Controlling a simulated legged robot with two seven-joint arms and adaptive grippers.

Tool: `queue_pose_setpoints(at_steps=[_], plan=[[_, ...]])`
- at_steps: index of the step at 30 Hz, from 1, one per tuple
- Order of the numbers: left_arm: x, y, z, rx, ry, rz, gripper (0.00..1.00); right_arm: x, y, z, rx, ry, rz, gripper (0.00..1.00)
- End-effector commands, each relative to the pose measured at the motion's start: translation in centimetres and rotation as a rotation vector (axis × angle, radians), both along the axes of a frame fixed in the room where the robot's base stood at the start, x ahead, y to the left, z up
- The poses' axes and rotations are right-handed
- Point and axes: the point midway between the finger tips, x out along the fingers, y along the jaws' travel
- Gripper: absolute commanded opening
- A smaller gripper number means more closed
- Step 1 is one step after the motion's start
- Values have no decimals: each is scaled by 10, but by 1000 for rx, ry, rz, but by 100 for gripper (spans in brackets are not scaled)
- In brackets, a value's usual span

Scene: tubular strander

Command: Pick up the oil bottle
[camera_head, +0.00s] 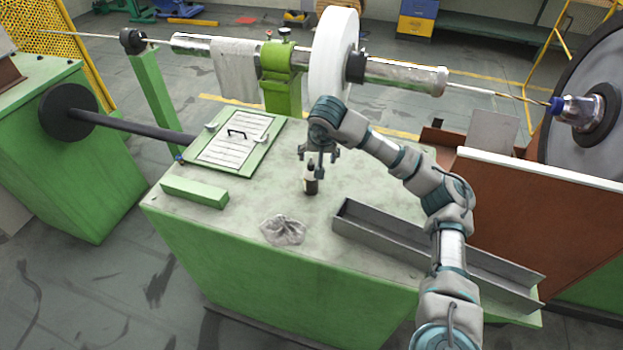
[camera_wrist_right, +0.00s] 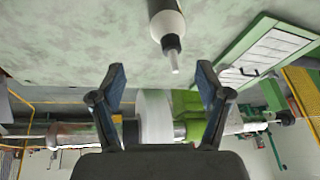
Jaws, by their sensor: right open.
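The oil bottle (camera_head: 311,181) stands upright on the green machine table, a small dark bottle with a pale label band. My right gripper (camera_head: 319,158) is just above it in the head view, with its fingers spread and pointing down. In the right wrist view the bottle (camera_wrist_right: 167,22) shows at the top, with a white body, black collar and pale nozzle. There it lies beyond the open fingertips of the right gripper (camera_wrist_right: 160,78), with nothing between them. I cannot tell the exact gap between bottle and fingers. My left gripper is not in view.
A crumpled grey rag (camera_head: 283,230) lies left of a long metal channel (camera_head: 400,234) on the tabletop (camera_head: 245,215). A green bar (camera_head: 194,193) and a hatch with a black handle (camera_head: 235,146) are at the left. A shaft with a white disc (camera_head: 333,62) runs behind.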

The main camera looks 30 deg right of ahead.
Motion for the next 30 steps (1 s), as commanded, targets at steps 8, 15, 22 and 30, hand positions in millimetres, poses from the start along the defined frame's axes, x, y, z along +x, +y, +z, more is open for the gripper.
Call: queue_pose_setpoints(at_steps=[8,15,22,30], plan=[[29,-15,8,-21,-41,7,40,9,2,-22,-3,-3,2,76],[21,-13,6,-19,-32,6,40,21,4,-50,-1,1,3,76],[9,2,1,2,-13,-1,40,29,-2,-71,1,-2,2,76],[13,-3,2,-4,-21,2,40,29,-2,-70,1,-2,2,44]])
